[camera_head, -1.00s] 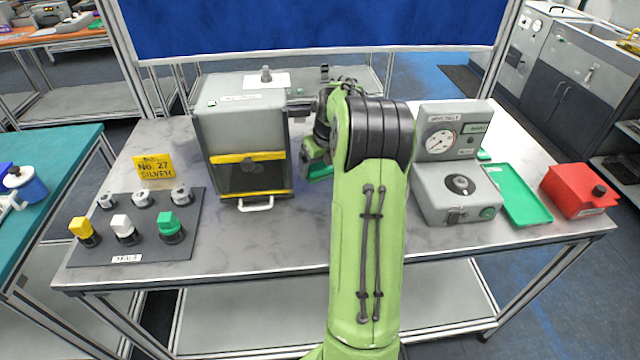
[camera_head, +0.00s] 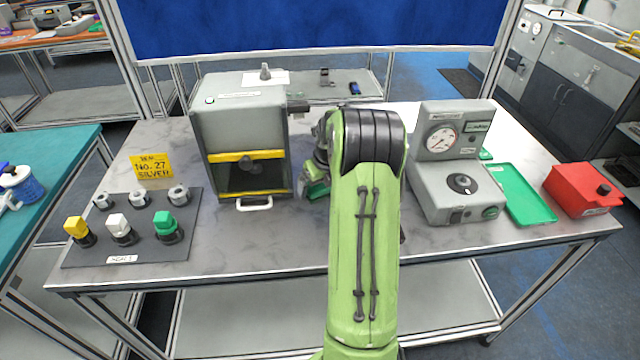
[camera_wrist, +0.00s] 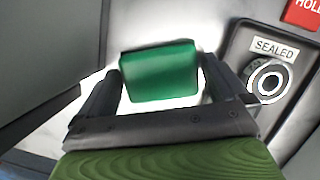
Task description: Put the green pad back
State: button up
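A green block (camera_wrist: 160,72), which I take to be the green pad, sits between the two fingertips of my gripper (camera_wrist: 163,75) in the wrist view. The fingers appear to touch its sides. In the head view my arm hides most of the gripper; a green part (camera_head: 318,188) shows just left of the arm, right of the grey cabinet, but I cannot tell if it is the pad. Another green block (camera_head: 165,222) stands on a black base at the right of the front row on the dark plate (camera_head: 135,250).
The grey cabinet (camera_head: 240,125) with yellow stripes stands left of my arm. The gauge unit (camera_head: 450,185), green tray (camera_head: 522,195) and red box (camera_head: 582,190) stand right. A "SEALED" panel (camera_wrist: 285,75) is close right in the wrist view. The front middle tabletop is clear.

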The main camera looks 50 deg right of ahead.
jog(key=shift+r, duration=0.1)
jog(key=p+v, duration=0.2)
jog(key=v, duration=1)
jog(key=shift+p, duration=0.3)
